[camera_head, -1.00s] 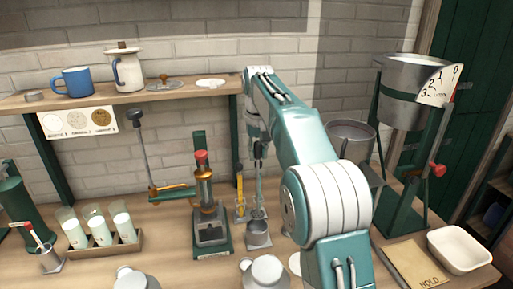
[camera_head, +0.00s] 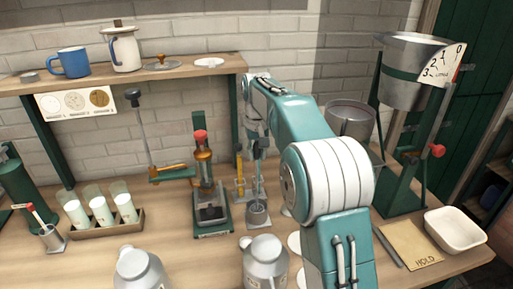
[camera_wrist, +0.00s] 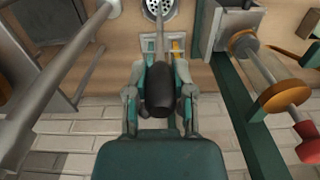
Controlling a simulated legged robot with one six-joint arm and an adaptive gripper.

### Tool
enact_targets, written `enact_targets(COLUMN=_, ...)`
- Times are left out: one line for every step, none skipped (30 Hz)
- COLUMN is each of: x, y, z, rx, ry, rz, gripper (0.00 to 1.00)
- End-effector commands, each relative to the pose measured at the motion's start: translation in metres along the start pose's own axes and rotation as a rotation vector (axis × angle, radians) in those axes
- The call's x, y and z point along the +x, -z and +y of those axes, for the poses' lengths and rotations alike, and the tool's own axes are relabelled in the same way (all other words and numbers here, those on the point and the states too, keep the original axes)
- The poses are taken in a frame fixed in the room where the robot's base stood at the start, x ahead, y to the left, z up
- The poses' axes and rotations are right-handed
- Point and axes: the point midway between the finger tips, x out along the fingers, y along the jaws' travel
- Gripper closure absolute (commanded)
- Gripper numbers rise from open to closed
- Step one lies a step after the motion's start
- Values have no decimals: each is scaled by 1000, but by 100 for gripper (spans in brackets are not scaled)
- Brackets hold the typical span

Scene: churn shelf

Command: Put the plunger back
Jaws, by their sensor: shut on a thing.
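My gripper (camera_wrist: 160,92) is shut on the black handle (camera_wrist: 160,90) of what looks like the plunger. In the head view, my gripper (camera_head: 258,150) is at the back of the bench, partly hidden by my arm. A round perforated metal piece (camera_wrist: 160,8) shows beyond the handle at the top of the wrist view.
A green press with a red knob (camera_head: 200,136) stands close on the left, beside a yellow upright tool (camera_head: 240,182). A shelf (camera_head: 190,74) with mugs is behind. Metal cans (camera_head: 265,265) stand in front. A tall green stand with a dial (camera_head: 443,65) is at right.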

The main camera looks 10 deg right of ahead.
Motion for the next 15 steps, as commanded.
enact_targets(x=4, y=0, z=0, rx=0, ry=0, rz=-2, gripper=100)
enact_targets(x=6, y=-1, z=0, rx=0, ry=0, rz=-2, gripper=100)
enact_targets(x=8, y=0, z=0, rx=0, ry=0, rz=-1, gripper=100)
enact_targets(x=10, y=0, z=0, rx=0, ry=0, rz=-1, gripper=100)
enact_targets(x=12, y=0, z=0, rx=0, ry=0, rz=-1, gripper=100)
enact_targets(x=15, y=0, z=0, rx=0, ry=0, rz=-2, gripper=100)
enact_targets(x=17, y=0, z=0, rx=0, ry=0, rz=-2, gripper=100)
enact_targets(x=19, y=0, z=0, rx=0, ry=0, rz=-1, gripper=100)
enact_targets(x=22, y=0, z=0, rx=0, ry=0, rz=-1, gripper=100)
enact_targets(x=23, y=0, z=0, rx=0, ry=0, rz=-1, gripper=100)
enact_targets(x=25, y=0, z=0, rx=0, ry=0, rz=-1, gripper=100)
enact_targets(x=27, y=0, z=0, rx=0, ry=0, rz=-1, gripper=100)
enact_targets(x=28, y=0, z=0, rx=0, ry=0, rz=-1, gripper=100)
enact_targets(x=30, y=0, z=0, rx=0, ry=0, rz=-1, gripper=100)
enact_targets(x=31, y=0, z=0, rx=0, ry=0, rz=0, gripper=100)
